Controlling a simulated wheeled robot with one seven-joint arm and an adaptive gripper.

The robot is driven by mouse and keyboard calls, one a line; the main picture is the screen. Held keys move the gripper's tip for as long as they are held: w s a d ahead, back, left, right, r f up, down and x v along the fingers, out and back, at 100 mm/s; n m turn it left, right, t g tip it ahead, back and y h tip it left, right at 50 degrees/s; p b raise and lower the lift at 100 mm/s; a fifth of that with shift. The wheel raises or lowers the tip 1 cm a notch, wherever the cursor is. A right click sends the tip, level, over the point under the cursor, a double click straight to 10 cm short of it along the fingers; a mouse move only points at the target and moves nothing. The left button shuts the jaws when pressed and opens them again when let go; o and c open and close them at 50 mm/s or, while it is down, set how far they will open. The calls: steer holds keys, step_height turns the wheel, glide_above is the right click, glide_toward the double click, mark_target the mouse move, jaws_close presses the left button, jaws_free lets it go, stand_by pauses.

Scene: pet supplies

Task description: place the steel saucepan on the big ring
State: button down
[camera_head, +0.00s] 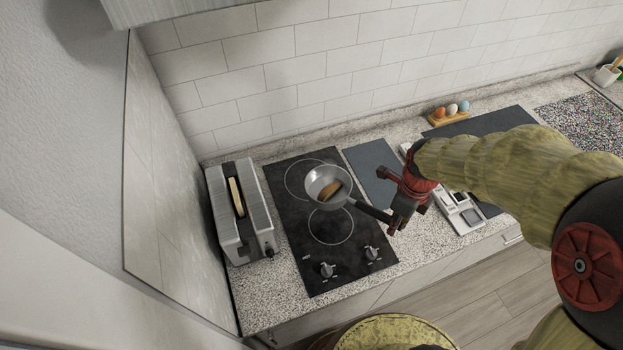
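The steel saucepan (321,180) has a dark handle that runs right and down to my gripper (393,220). A brown piece of food lies in the pan. My gripper appears shut on the handle's end. The big ring (294,181) is the far circle on the black hob. The pan covers its right part in this view, and its left arc shows. The smaller ring (331,228) lies nearer, partly behind the pan and handle. I cannot tell whether the pan touches the hob or hangs above it.
A grey toaster (234,229) with bread in its slot stands left of the hob. Two knobs (328,269) are at the hob's front. A dark board (372,172) and a white device (459,210) lie right. An egg holder (449,118) is near the wall.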

steer(key=shift+w+d+m, duration=0.15)
steer(key=shift+w+m, duration=0.1)
steer(key=shift+m, duration=0.35)
steer(key=shift+a+f, duration=0.1)
steer(key=shift+a, duration=0.15)
steer(key=a+b, duration=0.3)
steer(key=a, duration=0.1)
steer(key=b, duration=0.2)
glide_above(355, 218)
step_height(355, 218, down, 10)
steer(key=shift+r, duration=0.2)
steer(key=shift+w+f, duration=0.1)
steer(key=shift+f, duration=1.45)
steer(key=c, duration=1.6)
jaws_free()
steer(key=shift+c, duration=0.2)
